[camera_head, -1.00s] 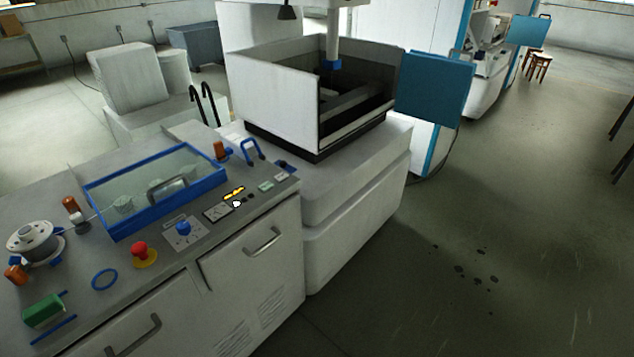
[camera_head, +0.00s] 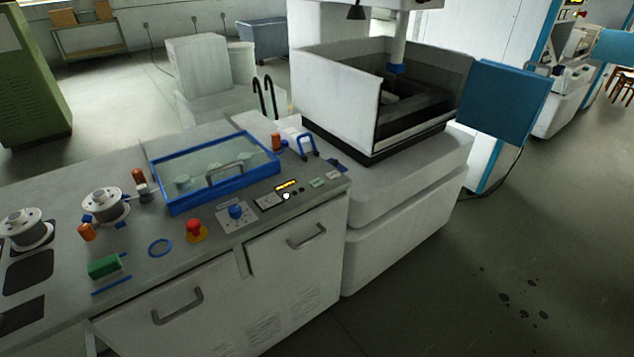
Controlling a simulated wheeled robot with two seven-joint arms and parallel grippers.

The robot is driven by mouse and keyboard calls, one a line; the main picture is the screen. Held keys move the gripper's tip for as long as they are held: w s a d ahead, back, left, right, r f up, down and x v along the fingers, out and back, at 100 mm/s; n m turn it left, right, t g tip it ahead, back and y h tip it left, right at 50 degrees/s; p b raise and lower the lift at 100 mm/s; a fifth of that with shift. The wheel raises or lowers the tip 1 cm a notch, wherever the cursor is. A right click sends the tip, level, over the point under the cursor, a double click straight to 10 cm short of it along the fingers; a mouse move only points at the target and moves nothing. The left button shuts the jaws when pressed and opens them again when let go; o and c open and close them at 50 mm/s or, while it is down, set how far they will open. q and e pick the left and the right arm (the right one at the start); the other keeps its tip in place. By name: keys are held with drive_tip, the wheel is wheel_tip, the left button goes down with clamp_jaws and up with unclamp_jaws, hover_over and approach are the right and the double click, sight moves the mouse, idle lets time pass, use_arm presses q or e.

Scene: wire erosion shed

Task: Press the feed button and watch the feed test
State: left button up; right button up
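The console (camera_head: 215,262) carries a row of controls along its front edge. A small white round button (camera_head: 286,196) sits just below a lit amber display (camera_head: 286,185). Two small dark buttons are beside it, and two pale green labelled pieces (camera_head: 318,183) lie to the right. A blue knob (camera_head: 236,212) on a white plate and a red mushroom button (camera_head: 195,229) on a yellow base are to the left. I cannot read which control is the feed button. A blue-framed clear cover (camera_head: 216,172) with a grey handle is shut behind them. Neither gripper is in view.
Two wire spools (camera_head: 106,205) and a green block (camera_head: 104,266) are on the console's left. The machine tank (camera_head: 335,95) with a blue panel (camera_head: 505,102) stands behind right. A green cabinet (camera_head: 30,85) is far left. Floor (camera_head: 540,230) at the right is clear.

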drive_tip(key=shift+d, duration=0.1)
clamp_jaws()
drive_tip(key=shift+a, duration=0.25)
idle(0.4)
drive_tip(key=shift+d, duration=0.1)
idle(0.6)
